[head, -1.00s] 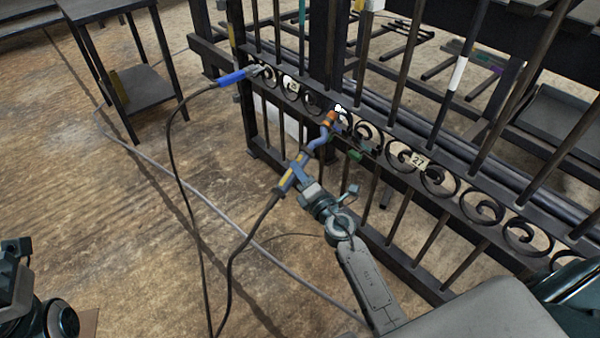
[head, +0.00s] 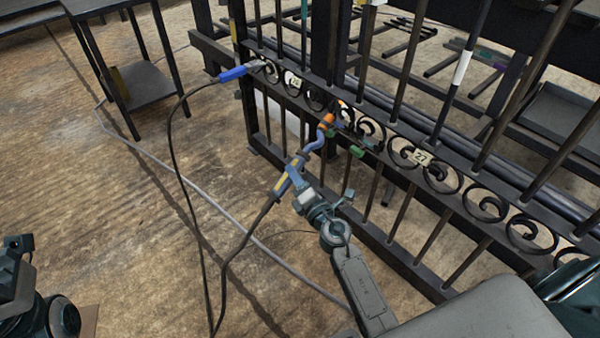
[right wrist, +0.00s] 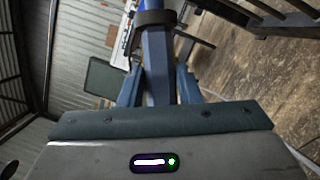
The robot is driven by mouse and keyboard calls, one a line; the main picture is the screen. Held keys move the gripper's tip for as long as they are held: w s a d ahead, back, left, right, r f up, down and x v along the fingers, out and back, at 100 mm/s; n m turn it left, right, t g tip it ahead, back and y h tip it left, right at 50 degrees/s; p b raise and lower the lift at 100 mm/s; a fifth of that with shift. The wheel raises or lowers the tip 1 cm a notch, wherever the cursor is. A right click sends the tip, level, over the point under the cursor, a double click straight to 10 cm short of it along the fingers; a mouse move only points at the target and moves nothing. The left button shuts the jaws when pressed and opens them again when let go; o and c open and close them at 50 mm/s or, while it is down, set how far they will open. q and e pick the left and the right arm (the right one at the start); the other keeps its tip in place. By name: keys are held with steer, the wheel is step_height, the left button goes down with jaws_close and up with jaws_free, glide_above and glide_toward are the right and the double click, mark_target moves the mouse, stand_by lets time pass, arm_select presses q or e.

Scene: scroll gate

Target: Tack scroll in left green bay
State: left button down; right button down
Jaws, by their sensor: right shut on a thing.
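My right gripper (head: 300,190) is shut on the welding torch (head: 290,175), which has a blue-grey body, yellow labels and an orange collar. The torch's blue handle (right wrist: 158,65) also shows between the fingers in the right wrist view. The torch's tip points at the black scrolls (head: 365,128) in the gate's middle band, close to a post; contact cannot be told. A small orange glow shows just beyond the tip. A green piece (head: 357,151) sits just below and right of the tip. Part of my left arm shows at lower left; its gripper cannot be made out.
The black gate (head: 440,280) runs diagonally, with tag 27 (head: 422,156) on its scroll band. A blue-handled clamp (head: 235,74) with a cable grips its left end. Cables trail over the open wooden floor (head: 110,200). A small table (head: 145,88) stands at upper left.

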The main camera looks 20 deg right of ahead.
mark_target(280, 200)
steer(key=shift+s+a+f+b, duration=0.5)
steer(key=shift+s+a, duration=0.05)
steer(key=shift+a, duration=0.4)
steer(key=shift+s+a+f+b, duration=0.45)
steer(key=shift+s+a+f, duration=0.1)
steer(key=shift+a, duration=0.45)
steer(key=shift+s+a+f+b, duration=0.5)
steer(key=shift+a, duration=0.45)
steer(key=shift+s, duration=0.1)
